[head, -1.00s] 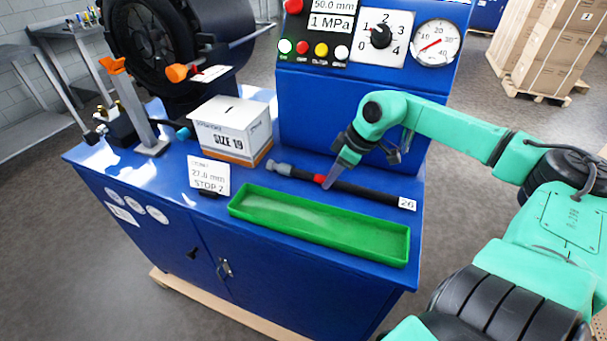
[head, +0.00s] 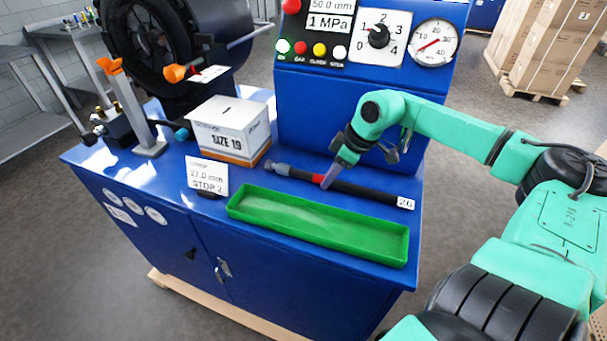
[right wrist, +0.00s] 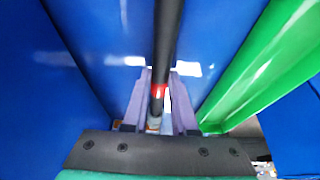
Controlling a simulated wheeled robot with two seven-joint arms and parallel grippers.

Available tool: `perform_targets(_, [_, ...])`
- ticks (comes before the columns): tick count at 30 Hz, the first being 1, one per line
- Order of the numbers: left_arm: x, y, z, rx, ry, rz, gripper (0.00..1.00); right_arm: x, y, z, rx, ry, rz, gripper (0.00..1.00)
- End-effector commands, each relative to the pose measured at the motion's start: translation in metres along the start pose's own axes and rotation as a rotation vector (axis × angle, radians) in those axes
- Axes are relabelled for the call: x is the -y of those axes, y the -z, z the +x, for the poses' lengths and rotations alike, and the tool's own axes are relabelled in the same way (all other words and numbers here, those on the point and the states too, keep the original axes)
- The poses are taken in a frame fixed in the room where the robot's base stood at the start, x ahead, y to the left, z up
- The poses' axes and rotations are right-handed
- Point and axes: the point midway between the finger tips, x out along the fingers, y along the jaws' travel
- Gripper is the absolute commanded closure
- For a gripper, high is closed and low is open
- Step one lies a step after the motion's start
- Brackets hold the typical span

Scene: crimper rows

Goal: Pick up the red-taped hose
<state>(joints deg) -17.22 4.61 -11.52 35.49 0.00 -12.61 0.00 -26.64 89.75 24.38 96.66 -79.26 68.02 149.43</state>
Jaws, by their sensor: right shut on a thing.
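The black hose (head: 365,192) lies along the blue bench top behind the green tray. It has a red tape band (head: 318,178), a grey metal fitting at its left end and a white tag reading 26 at its right end. My right gripper (head: 328,183) is down at the hose, shut on it just right of the red band. In the right wrist view the hose (right wrist: 167,45) runs between the two purple-grey fingers (right wrist: 160,100), with the red band between them. My left gripper is not in view.
The green tray (head: 245,214) is empty, close in front of the hose. A SIZE 19 box (head: 232,130) and a STOP 2 card (head: 207,176) stand to the left. The blue control panel (head: 345,110) rises close behind. The crimper (head: 150,45) is at back left.

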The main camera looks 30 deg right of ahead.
Motion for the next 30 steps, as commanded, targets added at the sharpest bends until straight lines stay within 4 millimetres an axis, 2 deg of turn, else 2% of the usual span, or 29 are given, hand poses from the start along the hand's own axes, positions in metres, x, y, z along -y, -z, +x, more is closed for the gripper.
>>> perform_targets(7, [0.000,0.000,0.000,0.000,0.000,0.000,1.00,0.000,0.003,-0.005,-0.002,-0.001,-0.001,1.00])
perform_targets(11, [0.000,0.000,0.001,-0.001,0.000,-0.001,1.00,-0.001,0.010,-0.020,-0.005,-0.003,-0.002,1.00])
perform_targets(14, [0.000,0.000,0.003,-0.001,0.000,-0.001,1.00,-0.001,0.020,-0.045,-0.006,-0.006,-0.003,1.00])
perform_targets(21, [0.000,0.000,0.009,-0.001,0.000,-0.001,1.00,-0.001,0.054,-0.129,0.000,-0.008,-0.002,1.00])
perform_targets(24, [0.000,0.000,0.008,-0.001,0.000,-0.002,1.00,-0.001,0.065,-0.157,0.001,-0.006,0.000,1.00])
perform_targets(27, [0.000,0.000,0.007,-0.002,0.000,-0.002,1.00,-0.001,0.072,-0.175,0.001,-0.003,0.000,1.00])
perform_targets(30, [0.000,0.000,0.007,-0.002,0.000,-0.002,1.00,0.000,0.076,-0.183,0.000,-0.001,0.000,1.00])
